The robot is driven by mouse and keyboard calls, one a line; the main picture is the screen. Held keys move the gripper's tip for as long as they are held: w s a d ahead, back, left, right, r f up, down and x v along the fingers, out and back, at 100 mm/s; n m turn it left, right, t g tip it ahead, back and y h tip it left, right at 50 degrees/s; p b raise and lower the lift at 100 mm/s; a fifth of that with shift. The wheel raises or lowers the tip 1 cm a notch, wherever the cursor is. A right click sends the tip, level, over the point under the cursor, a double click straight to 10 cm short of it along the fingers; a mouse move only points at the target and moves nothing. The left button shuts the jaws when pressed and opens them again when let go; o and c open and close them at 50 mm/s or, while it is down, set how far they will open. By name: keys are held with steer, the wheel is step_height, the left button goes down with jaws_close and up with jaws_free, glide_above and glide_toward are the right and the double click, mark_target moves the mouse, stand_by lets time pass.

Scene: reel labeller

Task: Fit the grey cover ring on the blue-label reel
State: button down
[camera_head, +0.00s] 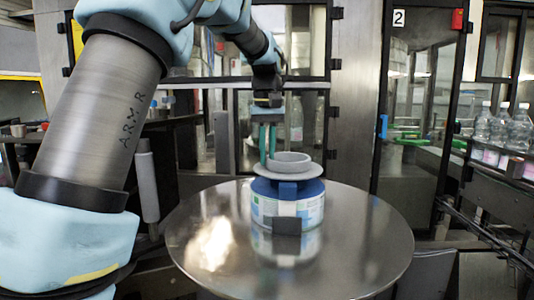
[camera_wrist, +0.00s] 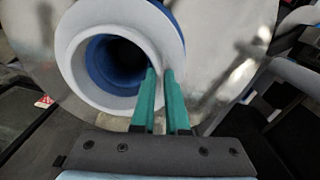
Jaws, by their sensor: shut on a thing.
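The grey cover ring (camera_head: 290,170) is a wide flange with a raised collar, and it is over the top of the blue-label reel (camera_head: 310,207). The reel stands upright on a round metal table. My gripper (camera_head: 267,158) points down with its teal fingers shut on the left side of the collar. In the wrist view, my gripper (camera_wrist: 159,72) has one finger inside the collar wall and one outside. The ring (camera_wrist: 68,82) there looks roughly level, and blue reel (camera_wrist: 168,14) shows through its hole and past its upper edge. Whether the ring touches the reel is unclear.
The round metal table (camera_head: 370,235) is bare around the reel. Glass-doored machine frames stand behind. Clear bottles (camera_head: 500,125) line a conveyor at the right.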

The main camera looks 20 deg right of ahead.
steer(key=shift+f+b, duration=0.75)
steer(key=shift+f, duration=0.75)
steer(key=shift+r, duration=0.1)
steer(key=shift+w+r+p, duration=0.15)
steer(key=shift+r+p, duration=0.15)
steer(key=shift+p, duration=0.3)
steer(key=shift+f, duration=0.15)
steer(key=shift+f, duration=0.25)
steer(key=shift+r, duration=0.1)
steer(key=shift+r, duration=0.1)
steer(key=shift+s+r, duration=0.15)
steer(key=shift+s, duration=0.05)
